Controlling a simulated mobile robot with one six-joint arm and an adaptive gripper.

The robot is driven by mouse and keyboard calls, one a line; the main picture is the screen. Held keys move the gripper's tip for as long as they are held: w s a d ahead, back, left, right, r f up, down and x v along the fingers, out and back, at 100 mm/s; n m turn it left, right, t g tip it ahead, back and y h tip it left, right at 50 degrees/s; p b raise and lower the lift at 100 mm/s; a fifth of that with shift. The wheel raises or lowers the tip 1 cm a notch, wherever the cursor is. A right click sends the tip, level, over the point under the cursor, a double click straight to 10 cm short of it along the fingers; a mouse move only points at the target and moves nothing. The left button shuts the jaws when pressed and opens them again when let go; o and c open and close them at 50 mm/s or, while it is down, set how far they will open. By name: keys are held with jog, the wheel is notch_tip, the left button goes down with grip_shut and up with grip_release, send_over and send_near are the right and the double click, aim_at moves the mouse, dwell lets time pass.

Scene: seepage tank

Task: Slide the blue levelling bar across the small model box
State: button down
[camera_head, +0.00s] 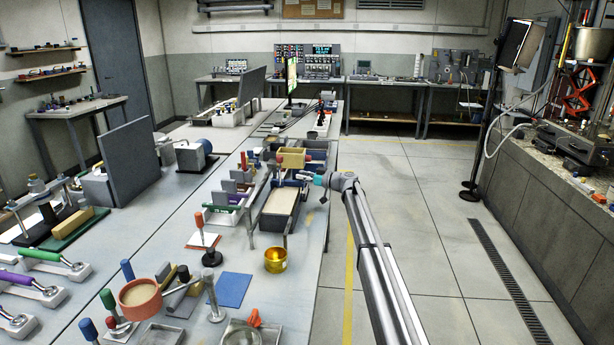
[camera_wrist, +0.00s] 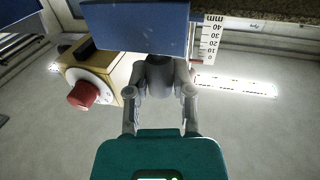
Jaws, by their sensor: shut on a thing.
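The blue levelling bar (camera_head: 291,184) lies crosswise at the far end of the small model box (camera_head: 266,222), a long box with a pale sandy surface. In the wrist view the bar (camera_wrist: 135,25) fills the top of the picture as a broad blue face. My gripper (camera_head: 306,176) reaches in from the right, at the bar. Its fingers (camera_wrist: 161,75) are drawn together at the bar's lower edge and are shut on the bar. The exact contact is partly hidden.
A yellow block with a red knob (camera_wrist: 83,94) is close left of my fingers. A millimetre scale (camera_wrist: 210,42) stands just right of the bar. A golden cup (camera_head: 276,261) and a blue mat (camera_head: 233,290) lie nearer on the bench.

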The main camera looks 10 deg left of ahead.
jog(key=shift+w+a+r, duration=0.15)
jog(key=shift+w+a, duration=0.15)
jog(key=c, duration=0.5)
grip_release()
jog(key=shift+w+f, duration=0.1)
jog(key=shift+f, duration=0.1)
jog(key=shift+d+r, duration=0.1)
jog(key=shift+s+d, duration=0.15)
jog(key=shift+s, duration=0.05)
jog(key=d, duration=0.3)
jog(key=s+d, duration=0.1)
jog(key=d, duration=0.3)
jog(key=s+d, duration=0.1)
jog(key=d, duration=0.3)
jog(key=shift+s+d, duration=0.1)
jog(key=shift+d, duration=0.15)
